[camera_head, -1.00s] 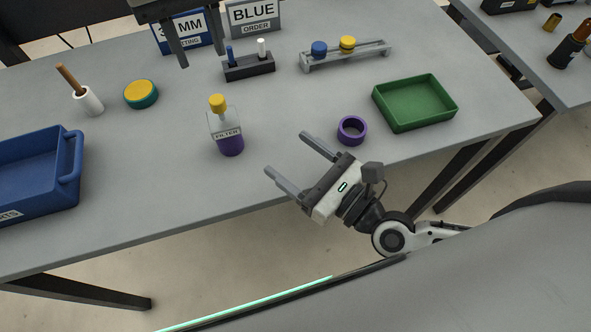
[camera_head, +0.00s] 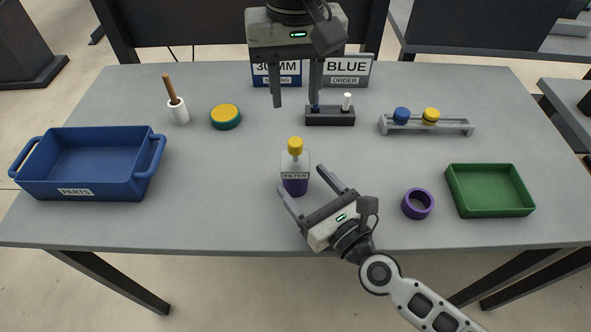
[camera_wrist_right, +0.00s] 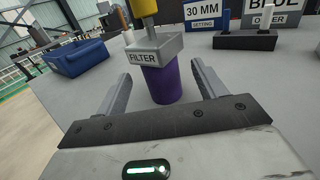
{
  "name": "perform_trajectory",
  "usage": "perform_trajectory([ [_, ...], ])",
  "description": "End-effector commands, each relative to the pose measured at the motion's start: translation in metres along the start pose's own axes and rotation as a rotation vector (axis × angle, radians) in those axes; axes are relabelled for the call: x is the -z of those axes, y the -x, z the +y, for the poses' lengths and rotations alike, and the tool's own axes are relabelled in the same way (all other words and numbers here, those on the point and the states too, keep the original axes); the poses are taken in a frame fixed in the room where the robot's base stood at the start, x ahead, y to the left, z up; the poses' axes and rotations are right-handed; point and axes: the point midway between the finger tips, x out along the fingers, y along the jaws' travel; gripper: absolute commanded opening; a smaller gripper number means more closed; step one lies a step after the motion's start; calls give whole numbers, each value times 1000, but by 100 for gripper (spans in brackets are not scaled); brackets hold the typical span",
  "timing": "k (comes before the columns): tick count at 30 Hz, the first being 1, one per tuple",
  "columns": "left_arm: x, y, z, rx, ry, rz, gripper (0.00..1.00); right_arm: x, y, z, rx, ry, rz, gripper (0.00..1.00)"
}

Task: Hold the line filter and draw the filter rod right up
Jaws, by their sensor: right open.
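The line filter stands upright on the table: a purple lower body (camera_head: 295,187), a clear-grey block labelled FILTER (camera_head: 295,168) and a yellow knob (camera_head: 295,145) on top, likely the filter rod's head. In the right wrist view the purple body (camera_wrist_right: 165,86) and the yellow part (camera_wrist_right: 144,12) show, the top cut off. My right gripper (camera_head: 300,179) is open, its fingers reaching in from the front on either side of the purple body, with gaps visible in the wrist view. My left gripper (camera_head: 296,104) is open and empty, above and behind the filter, over the back of the table.
A purple ring (camera_head: 418,204) and a green tray (camera_head: 491,205) are on the right. A blue parts bin (camera_head: 112,188), a round yellow-topped pot (camera_head: 226,117) and a white holder with a brown stick (camera_head: 179,112) are left. A dark rack (camera_head: 330,117), a grey rack (camera_head: 427,127) and signs (camera_head: 350,70) stand behind.

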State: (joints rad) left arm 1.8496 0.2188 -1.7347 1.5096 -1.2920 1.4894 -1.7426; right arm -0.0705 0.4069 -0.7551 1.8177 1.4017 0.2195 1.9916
Motion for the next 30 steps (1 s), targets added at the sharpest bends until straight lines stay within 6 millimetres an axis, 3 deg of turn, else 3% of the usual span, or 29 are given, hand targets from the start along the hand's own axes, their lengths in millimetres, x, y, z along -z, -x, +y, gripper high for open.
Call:
perform_trajectory([
  [3,0,0,0,0,0,0,36,-1,-20,1,0,-3,-2,70],
  [9,0,0,0,0,0,0,36,0,-38,0,0,0,-1,70],
  [20,0,0,0,0,0,0,36,0,-42,0,-1,0,1,70],
  [24,0,0,0,0,0,0,36,0,-42,0,-1,0,1,31],
  [26,0,0,0,0,0,0,36,0,-42,0,-1,0,1,17],
  [27,0,0,0,0,0,0,36,0,-42,0,-1,0,1,17],
  [28,0,0,0,0,0,0,36,0,-42,0,-1,0,1,36],
  [30,0,0,0,0,0,0,36,0,-42,0,-1,0,1,16],
])
